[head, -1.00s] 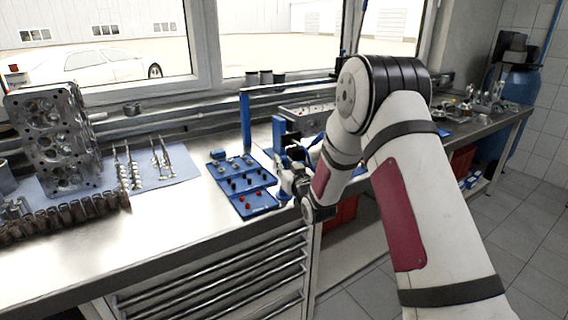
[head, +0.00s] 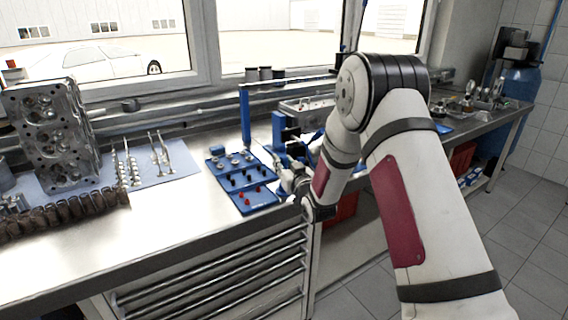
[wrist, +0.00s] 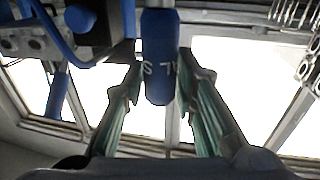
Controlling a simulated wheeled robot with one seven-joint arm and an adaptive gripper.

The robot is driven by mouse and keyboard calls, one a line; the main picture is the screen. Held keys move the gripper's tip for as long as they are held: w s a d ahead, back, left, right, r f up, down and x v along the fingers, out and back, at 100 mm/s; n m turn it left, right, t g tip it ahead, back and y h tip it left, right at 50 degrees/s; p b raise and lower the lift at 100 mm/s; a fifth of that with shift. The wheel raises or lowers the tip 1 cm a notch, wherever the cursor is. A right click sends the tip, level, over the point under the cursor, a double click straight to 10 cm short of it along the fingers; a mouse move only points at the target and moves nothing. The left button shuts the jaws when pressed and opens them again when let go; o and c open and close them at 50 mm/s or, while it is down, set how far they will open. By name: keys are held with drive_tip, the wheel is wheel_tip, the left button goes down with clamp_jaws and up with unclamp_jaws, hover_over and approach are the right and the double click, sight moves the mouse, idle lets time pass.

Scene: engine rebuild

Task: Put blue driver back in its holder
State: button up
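In the wrist view the blue driver (wrist: 160,62) has a thick blue handle with white letters, lying between the two fingers of my gripper (wrist: 160,52). The fingertips sit against both sides of the handle, and it looks gripped. A grey part shows above the handle at the top edge; the driver's tip is out of sight. In the head view my gripper (head: 294,184) is beside the right edge of the blue tray, partly hidden by my arm. A blue frame (head: 245,120) with a post and a long bar stands behind the tray.
The blue tray (head: 262,207) holds small black and red parts. In the wrist view another blue handle (wrist: 57,95) hangs at left.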

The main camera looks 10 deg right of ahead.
drive_tip(key=shift+o, duration=1)
drive_tip(key=shift+s, duration=0.1)
drive_tip(key=s+d, duration=0.1)
drive_tip(key=s, duration=1)
drive_tip(key=s+r+g+h, duration=0.1)
drive_tip(key=s+r+g, duration=0.25)
drive_tip(key=r, duration=0.35)
drive_tip(key=s+r+m+g+h+p, duration=0.1)
drive_tip(key=s+r+g, duration=0.2)
drive_tip(key=s, duration=0.7)
drive_tip(key=s+r+g+h, duration=0.1)
drive_tip(key=s+r+g, duration=0.2)
drive_tip(key=s, duration=0.7)
drive_tip(key=s+r+g, duration=0.1)
drive_tip(key=s+g, duration=0.3)
drive_tip(key=s, duration=1.4)
drive_tip(key=shift+a+y+p, duration=0.35)
drive_tip(key=shift+y, duration=0.05)
